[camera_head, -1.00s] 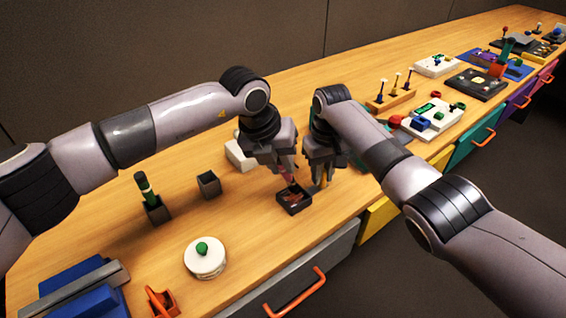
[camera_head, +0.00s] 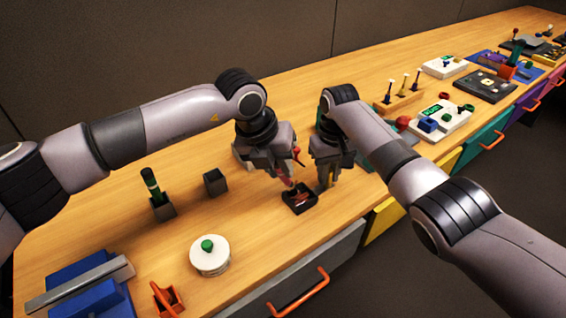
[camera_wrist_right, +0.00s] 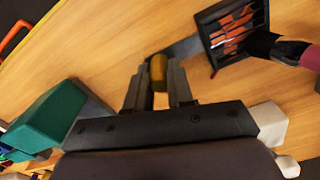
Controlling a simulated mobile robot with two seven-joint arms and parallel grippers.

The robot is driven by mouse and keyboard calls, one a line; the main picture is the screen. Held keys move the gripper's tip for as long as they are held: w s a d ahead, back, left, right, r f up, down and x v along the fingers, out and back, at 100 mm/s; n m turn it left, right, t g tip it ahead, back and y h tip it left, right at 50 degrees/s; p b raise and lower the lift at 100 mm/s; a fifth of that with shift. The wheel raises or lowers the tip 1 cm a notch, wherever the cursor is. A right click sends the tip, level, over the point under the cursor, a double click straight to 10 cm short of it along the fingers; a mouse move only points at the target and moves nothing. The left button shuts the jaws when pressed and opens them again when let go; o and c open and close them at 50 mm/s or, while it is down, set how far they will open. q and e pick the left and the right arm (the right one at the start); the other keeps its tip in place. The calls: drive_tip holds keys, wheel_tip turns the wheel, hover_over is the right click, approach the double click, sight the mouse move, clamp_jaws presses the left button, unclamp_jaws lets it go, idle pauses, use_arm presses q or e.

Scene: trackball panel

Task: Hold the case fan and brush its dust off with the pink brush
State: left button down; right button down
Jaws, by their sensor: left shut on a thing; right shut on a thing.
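The case fan (camera_head: 299,198) is a small dark square frame with reddish-brown strips inside, low over or on the wooden table. It also shows in the right wrist view (camera_wrist_right: 233,30). My right gripper (camera_head: 325,184) is shut on a yellow grip (camera_wrist_right: 158,72) joined to the fan by a grey strip. My left gripper (camera_head: 284,178) is shut on the pink brush (camera_wrist_right: 311,58), above the fan. The brush's dark head (camera_wrist_right: 262,45) is at the fan's edge; I cannot tell whether it touches. The gripper hides much of the brush in the head view.
A green-handled tool stands in a dark holder (camera_head: 163,208), beside an empty dark box (camera_head: 215,182). A white round pot (camera_head: 209,256) with a green knob stands in front. Blue blocks (camera_head: 85,285) lie at front left. A peg rack (camera_head: 397,102) and panels stand at right.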

use_arm(q)
drive_tip(key=shift+s, duration=0.1)
idle(0.3)
drive_tip(key=shift+s+d, duration=0.25)
drive_tip(key=shift+s, duration=0.2)
drive_tip(key=shift+s+d, duration=0.3)
drive_tip(key=shift+s, duration=0.2)
drive_tip(key=shift+w+d, duration=0.1)
drive_tip(key=shift+w+d, duration=0.25)
drive_tip(key=shift+d, duration=0.2)
idle(0.3)
